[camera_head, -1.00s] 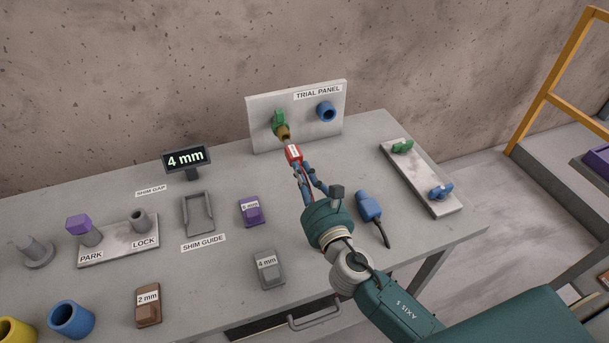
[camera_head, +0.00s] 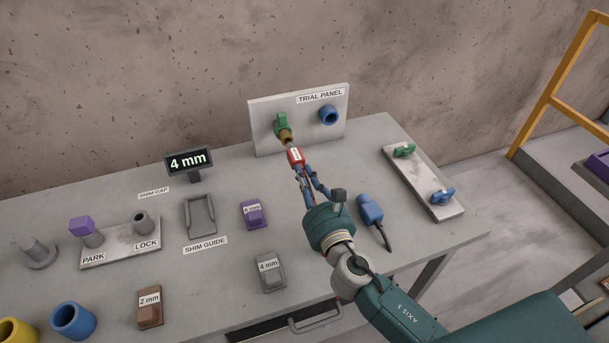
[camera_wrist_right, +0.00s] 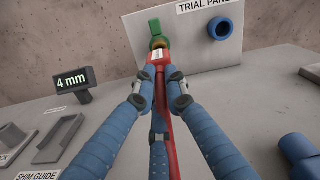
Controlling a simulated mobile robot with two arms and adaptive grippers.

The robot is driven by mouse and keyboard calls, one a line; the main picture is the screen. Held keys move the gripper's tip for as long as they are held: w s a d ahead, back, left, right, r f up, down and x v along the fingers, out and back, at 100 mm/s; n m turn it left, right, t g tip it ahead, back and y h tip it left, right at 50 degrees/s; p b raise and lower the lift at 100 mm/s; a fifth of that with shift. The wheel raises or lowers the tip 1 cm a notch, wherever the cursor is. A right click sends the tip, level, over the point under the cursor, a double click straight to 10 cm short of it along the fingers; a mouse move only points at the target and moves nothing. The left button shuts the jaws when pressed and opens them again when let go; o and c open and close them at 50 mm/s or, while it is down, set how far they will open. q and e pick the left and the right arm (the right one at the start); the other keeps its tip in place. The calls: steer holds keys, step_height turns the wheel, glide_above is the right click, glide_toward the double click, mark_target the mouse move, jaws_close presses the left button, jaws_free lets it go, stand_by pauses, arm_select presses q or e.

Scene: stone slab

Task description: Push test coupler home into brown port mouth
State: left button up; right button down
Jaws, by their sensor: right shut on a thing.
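The test coupler is a red block (camera_head: 296,157) with a white label. It points up at the brown port mouth (camera_head: 286,136) on the upright trial panel (camera_head: 264,138). A green piece (camera_head: 282,121) stands at the port just above the mouth. My right gripper (camera_head: 299,168) is shut on the red coupler. In the right wrist view the two blue fingertips (camera_wrist_right: 158,82) flank the coupler (camera_wrist_right: 164,75), whose front end lines up with the brown mouth (camera_wrist_right: 158,43). I cannot tell how far its tip is in. My left gripper is not in view.
A blue port (camera_head: 328,115) is right of the brown one. A blue plug (camera_head: 370,210) lies right of my gripper, near a plate (camera_head: 424,180) with green and blue pieces. Left are a "4 mm" display (camera_head: 188,161), the shim guide (camera_head: 200,215) and several shim blocks.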

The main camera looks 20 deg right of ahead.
mark_target(299, 163)
stand_by(1.0)
steer(key=shift+w+p, duration=0.5)
steer(key=shift+w, duration=1.6)
steer(key=c, duration=1.7)
jaws_free()
steer(key=shift+s, duration=0.1)
steer(key=shift+s, duration=0.15)
steer(key=s, duration=1.1)
steer(key=shift+s+d, duration=0.15)
steer(key=shift+s, duration=0.2)
